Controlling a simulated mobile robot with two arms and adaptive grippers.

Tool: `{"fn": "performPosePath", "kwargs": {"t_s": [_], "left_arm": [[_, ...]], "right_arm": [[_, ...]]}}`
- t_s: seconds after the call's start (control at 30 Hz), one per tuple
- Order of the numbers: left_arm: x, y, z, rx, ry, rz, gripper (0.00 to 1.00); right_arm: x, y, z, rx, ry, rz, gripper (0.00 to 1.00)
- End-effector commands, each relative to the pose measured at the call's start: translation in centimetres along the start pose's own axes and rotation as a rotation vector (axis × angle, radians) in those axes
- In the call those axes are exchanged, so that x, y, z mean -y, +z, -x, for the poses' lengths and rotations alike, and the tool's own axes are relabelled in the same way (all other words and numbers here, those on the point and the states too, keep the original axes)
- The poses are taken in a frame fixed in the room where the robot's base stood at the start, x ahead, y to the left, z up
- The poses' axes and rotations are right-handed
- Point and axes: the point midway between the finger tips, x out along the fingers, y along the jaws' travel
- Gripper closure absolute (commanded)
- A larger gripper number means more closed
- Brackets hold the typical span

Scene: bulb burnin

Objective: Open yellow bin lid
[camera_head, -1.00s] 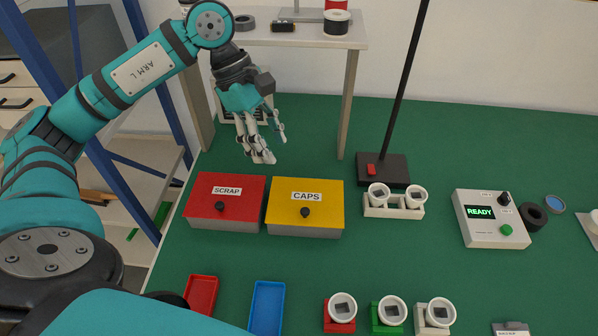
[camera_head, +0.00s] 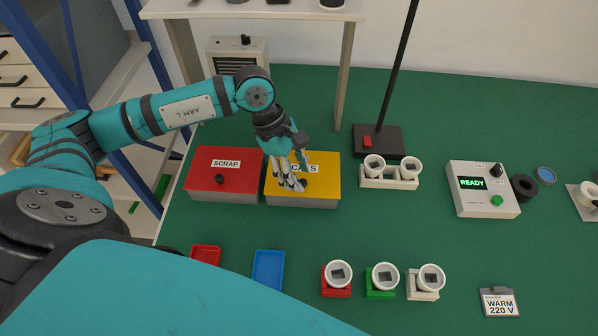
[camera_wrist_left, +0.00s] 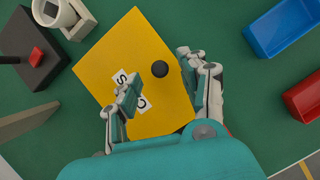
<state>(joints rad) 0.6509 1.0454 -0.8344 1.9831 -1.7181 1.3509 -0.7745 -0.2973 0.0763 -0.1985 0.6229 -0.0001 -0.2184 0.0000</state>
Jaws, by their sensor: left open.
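The yellow bin lid (camera_head: 325,170), labelled CAPS, lies flat and closed on its grey bin on the green table. Its round black knob (camera_wrist_left: 160,69) shows clear in the left wrist view, beyond and between the fingers. My left gripper (camera_head: 291,181) is over the lid, by the knob, and partly hides the label and knob in the head view. I cannot tell whether a finger touches the lid. My right gripper is not in view.
The red SCRAP bin (camera_head: 228,165) stands directly left of the yellow one. A lamp-stand base (camera_head: 377,141) and a white holder with two sockets (camera_head: 388,183) are to the right. A blue tray (camera_head: 268,270) lies in front, with green table between.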

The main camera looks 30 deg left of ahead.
Motion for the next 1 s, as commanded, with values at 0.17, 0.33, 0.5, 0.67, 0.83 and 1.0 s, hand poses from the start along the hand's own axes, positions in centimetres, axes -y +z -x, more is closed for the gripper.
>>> {"fn": "performPosePath", "kwargs": {"t_s": [0.17, 0.33, 0.5, 0.67, 0.83, 1.0], "left_arm": [[0.02, 0.03, -1.22, 0.000, 0.000, -0.001, 0.56], [0.00, -0.01, -1.45, -0.001, 0.001, -0.001, 0.56], [0.01, -0.02, -1.42, -0.001, 0.001, -0.001, 0.63], [0.01, -0.02, -1.40, -0.001, 0.001, -0.001, 0.84], [0.01, -0.02, -1.39, -0.001, 0.000, -0.001, 1.00], [0.01, -0.02, -1.38, -0.001, 0.000, -0.001, 1.00]], "right_arm": [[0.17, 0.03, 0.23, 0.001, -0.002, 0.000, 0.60], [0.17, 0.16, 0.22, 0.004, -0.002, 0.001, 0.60], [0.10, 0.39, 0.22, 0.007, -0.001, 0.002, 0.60], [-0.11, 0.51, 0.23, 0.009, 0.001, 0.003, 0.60], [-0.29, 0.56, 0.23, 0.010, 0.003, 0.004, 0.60], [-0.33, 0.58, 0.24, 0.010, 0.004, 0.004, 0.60]]}}
